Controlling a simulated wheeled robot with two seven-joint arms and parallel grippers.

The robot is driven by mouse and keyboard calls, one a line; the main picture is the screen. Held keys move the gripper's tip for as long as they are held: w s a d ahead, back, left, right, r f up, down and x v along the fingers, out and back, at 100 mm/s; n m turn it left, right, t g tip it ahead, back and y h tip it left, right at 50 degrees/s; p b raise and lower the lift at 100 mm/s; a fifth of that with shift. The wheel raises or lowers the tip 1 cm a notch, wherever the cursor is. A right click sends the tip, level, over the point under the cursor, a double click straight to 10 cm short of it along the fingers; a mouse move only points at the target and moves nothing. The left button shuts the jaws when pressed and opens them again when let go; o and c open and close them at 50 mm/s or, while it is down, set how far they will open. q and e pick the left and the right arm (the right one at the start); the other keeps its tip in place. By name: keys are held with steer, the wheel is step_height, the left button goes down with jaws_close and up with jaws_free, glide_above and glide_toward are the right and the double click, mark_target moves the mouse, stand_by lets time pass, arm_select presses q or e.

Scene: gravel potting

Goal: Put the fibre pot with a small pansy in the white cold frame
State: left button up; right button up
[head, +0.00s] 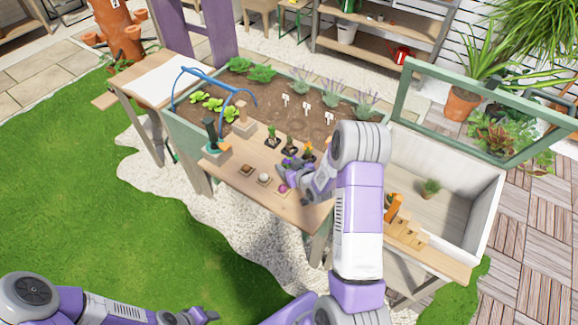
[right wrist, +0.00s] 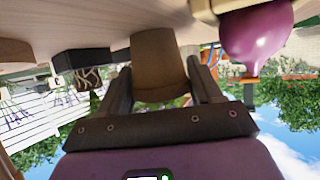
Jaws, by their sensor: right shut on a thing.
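My right gripper (head: 291,172) is over the right part of the wooden potting table. In the right wrist view its fingers stand on either side of a plain brown fibre pot (right wrist: 158,62), and it is shut on the pot. The pansy is out of sight there, and in the head view the gripper and arm mostly hide the pot. The white cold frame (head: 482,222) stands open at the right, with a small green plant (head: 430,188) inside. My left gripper (head: 203,315) is low at the bottom left, over the grass, away from the table; its jaws are too small to read.
Small dark pots with plants (head: 271,141) stand just behind my right gripper. A purple bulb (head: 283,189) sits in front, close beside the held pot in the wrist view (right wrist: 257,38). An orange-handled tool (head: 393,207) stands by the cold frame's near wall. Its raised green lid (head: 480,148) is behind.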

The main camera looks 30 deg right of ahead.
steer(key=shift+r, duration=0.15)
steer(key=o, duration=0.7)
steer(key=shift+f, duration=0.2)
steer(key=shift+c, duration=0.2)
steer(key=o, duration=0.4)
steer(key=shift+o, duration=0.2)
